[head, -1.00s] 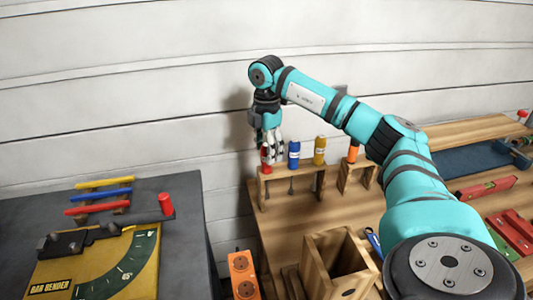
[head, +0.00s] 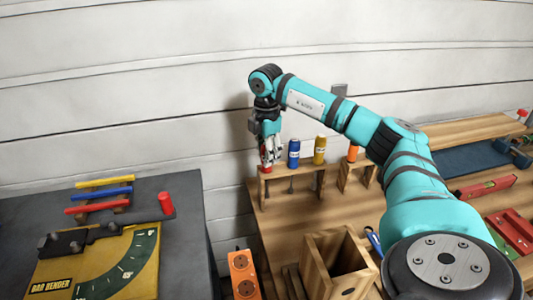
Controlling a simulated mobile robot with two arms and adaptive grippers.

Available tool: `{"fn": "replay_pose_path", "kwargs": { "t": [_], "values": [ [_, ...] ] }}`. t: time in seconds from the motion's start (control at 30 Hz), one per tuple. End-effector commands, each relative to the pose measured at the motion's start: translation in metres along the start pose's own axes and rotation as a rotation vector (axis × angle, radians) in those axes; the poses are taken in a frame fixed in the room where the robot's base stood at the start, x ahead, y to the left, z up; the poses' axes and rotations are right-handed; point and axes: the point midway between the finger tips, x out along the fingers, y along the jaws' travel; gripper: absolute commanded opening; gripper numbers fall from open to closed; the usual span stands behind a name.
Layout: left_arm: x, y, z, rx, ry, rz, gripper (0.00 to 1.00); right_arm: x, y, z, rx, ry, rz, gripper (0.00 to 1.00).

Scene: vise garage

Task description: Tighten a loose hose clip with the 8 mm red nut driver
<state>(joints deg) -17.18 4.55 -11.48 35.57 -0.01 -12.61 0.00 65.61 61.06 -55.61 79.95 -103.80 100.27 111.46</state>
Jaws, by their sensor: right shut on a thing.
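The red nut driver (head: 265,168) stands upright in the left slot of a small wooden rack (head: 296,171) on the bench. My right gripper (head: 267,160) is lowered over its handle from above and is shut on it; the fingers hide most of the handle. A blue driver (head: 294,152) and a yellow driver (head: 320,149) stand in the same rack to the right. The hose clip cannot be made out. My left gripper is not in view.
An orange socket block (head: 242,274) and an open wooden box (head: 337,262) are in front of the rack. A second rack with an orange-handled tool (head: 353,153) is to the right. A bar bender (head: 95,265) lies on the grey table at left.

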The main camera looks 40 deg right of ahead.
Motion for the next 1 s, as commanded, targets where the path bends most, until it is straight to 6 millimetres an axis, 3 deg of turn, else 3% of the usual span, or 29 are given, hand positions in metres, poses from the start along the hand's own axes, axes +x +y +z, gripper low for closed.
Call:
{"fn": "replay_pose_path", "kwargs": {
  "t": [0.03,0.23,0.47,1.0],
  "values": [
    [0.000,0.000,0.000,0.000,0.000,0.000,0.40,0.000,0.000,0.000,0.000,0.000,0.000,0.26],
    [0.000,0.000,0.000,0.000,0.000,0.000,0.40,0.000,0.000,0.000,0.000,0.000,0.000,0.00],
    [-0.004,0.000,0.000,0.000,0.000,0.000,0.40,-0.005,0.000,0.000,0.000,0.001,0.001,0.00],
    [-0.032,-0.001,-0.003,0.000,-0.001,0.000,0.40,-0.038,0.000,0.000,-0.001,0.000,0.001,0.00]
  ]
}}
